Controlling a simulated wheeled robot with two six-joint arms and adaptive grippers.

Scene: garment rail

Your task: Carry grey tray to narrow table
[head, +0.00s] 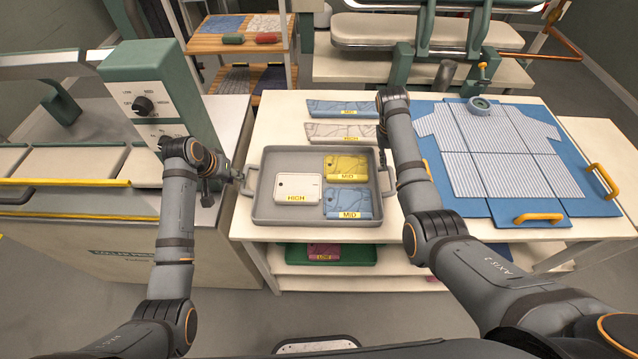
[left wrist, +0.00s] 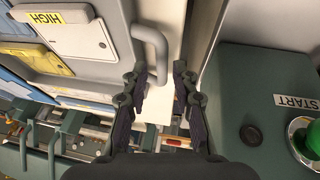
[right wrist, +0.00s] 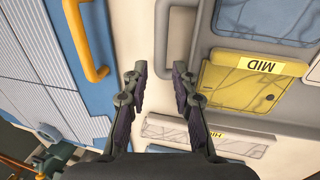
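The grey tray (head: 262,212) lies flat on the white table (head: 245,228). It holds a white piece marked HIGH (head: 298,187), a yellow piece marked MID (head: 346,166) and a blue piece marked MID (head: 348,203). My left gripper (head: 240,178) is open at the tray's left handle; in the left wrist view its fingertips (left wrist: 160,76) are near the handle (left wrist: 151,45). My right gripper, mostly hidden behind its arm in the head view, is open; its fingertips (right wrist: 158,72) are beside the tray's right handle (right wrist: 161,35). I cannot identify a narrow table.
A blue folding board (head: 470,205) with a striped shirt (head: 490,150) and orange handles lies right of the tray. Two pieces marked MID (head: 345,108) and HIGH (head: 340,130) lie behind it. A green-and-white press (head: 165,100) stands close at left. A lower shelf holds another tray (head: 365,255).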

